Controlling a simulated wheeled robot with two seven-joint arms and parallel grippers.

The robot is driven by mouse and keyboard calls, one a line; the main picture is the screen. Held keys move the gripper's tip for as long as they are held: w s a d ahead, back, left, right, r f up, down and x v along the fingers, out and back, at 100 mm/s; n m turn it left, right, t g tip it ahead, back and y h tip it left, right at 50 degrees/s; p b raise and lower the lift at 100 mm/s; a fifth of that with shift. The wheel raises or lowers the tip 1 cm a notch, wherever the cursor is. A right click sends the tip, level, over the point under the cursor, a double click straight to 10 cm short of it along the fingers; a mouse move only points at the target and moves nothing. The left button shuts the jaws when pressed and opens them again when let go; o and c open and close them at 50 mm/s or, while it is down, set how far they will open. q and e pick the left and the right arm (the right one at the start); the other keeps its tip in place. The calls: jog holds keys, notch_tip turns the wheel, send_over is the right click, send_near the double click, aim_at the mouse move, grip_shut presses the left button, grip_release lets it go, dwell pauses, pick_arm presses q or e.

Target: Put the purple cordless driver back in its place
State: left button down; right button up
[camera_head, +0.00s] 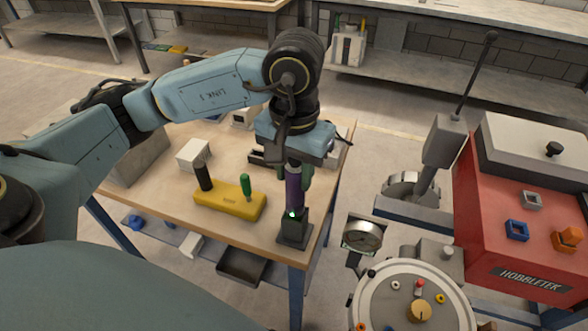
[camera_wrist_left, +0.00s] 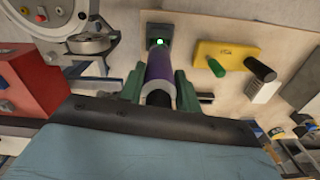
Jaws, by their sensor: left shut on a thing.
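The purple cordless driver (camera_head: 293,187) is upright near the front right corner of the wooden workbench. My left gripper (camera_head: 298,176) is shut on it from above. The driver's lower end meets a dark dock (camera_head: 294,236) with a lit green light; whether it is fully seated cannot be told. In the left wrist view the green fingers of my left gripper (camera_wrist_left: 159,88) lie on both sides of the driver (camera_wrist_left: 160,64), and the dock (camera_wrist_left: 158,31) with its green light is at its far end. My right gripper is not in view.
A yellow block (camera_head: 230,200) holding a black-handled and a green-handled tool stands left of the dock. A white box (camera_head: 194,154) is behind it. Right of the bench are a dial gauge (camera_head: 362,235), a round control panel (camera_head: 412,302) and a red machine (camera_head: 520,220).

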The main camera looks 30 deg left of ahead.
pick_arm(q)
jog(key=shift+f+b, duration=0.25)
jog(key=shift+b, duration=0.05)
jog(key=shift+c, duration=2.2)
grip_release()
jog(key=shift+r, duration=0.1)
jog(key=shift+r+p, duration=2)
jog(key=shift+r, duration=1.9)
jog(key=shift+s, duration=0.1)
